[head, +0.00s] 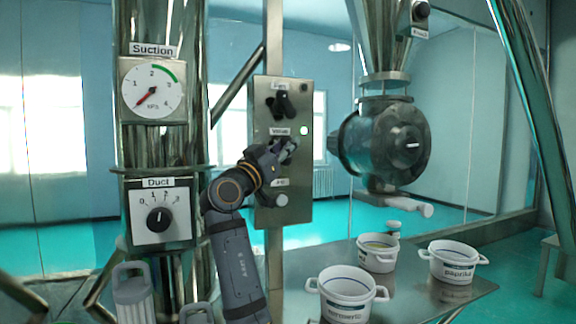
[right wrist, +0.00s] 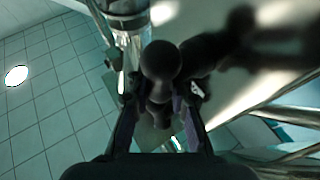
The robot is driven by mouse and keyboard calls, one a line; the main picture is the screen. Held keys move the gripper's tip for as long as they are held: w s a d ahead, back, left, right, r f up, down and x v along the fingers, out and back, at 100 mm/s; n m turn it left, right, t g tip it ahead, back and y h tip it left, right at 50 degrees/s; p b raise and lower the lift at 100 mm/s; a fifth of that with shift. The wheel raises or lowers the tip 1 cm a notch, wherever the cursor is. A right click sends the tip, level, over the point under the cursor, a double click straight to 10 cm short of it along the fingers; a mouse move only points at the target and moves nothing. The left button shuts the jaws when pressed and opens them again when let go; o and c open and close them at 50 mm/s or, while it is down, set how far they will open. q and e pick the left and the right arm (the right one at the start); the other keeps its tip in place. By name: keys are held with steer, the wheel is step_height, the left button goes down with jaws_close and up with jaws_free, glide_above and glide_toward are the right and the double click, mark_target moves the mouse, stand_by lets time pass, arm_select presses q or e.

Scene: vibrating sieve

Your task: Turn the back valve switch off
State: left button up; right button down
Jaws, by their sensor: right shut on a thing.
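A grey metal control panel (head: 268,215) stands upright in the middle of the head view. Its switch labelled Valve is mostly hidden behind my right gripper (head: 284,152). A small green light (head: 304,131) glows beside that label. In the right wrist view a dark knobbed switch (right wrist: 161,62) reaches between the two fingers of my right gripper (right wrist: 160,112), which are shut on it. The exact setting of the switch is hard to tell. My left gripper is not in view.
Above on the panel is another black switch (head: 283,104); below is a round pale button (head: 281,200). A dark rotary valve housing (head: 385,145) stands to the right. White labelled tubs (head: 346,292) are on a metal table (head: 425,290). A suction gauge (head: 152,90) and duct dial (head: 159,218) are at left.

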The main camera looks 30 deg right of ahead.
steer(key=n+t+b, duration=0.1)
steer(key=n+t+h+b, duration=0.1)
steer(key=n+t+b, duration=0.1)
steer(key=b, duration=0.1)
steer(key=shift+a+f+n+t+h, duration=0.2)
steer(key=shift+f+n+t+h, duration=0.1)
steer(key=shift+n, duration=0.1)
steer(key=shift+a+r+n+t+y+b, duration=0.1)
steer(key=shift+n+t+y+b, duration=0.1)
steer(key=shift+n+t+b, duration=0.75)
steer(key=shift+a+r+n+t+y+b, duration=0.15)
steer(key=shift+n+t+b, duration=0.3)
steer(key=shift+n+t, duration=1)
steer(key=shift+w, duration=0.1)
steer(key=shift+t, duration=0.3)
steer(key=c, duration=1.5)
jaws_free()
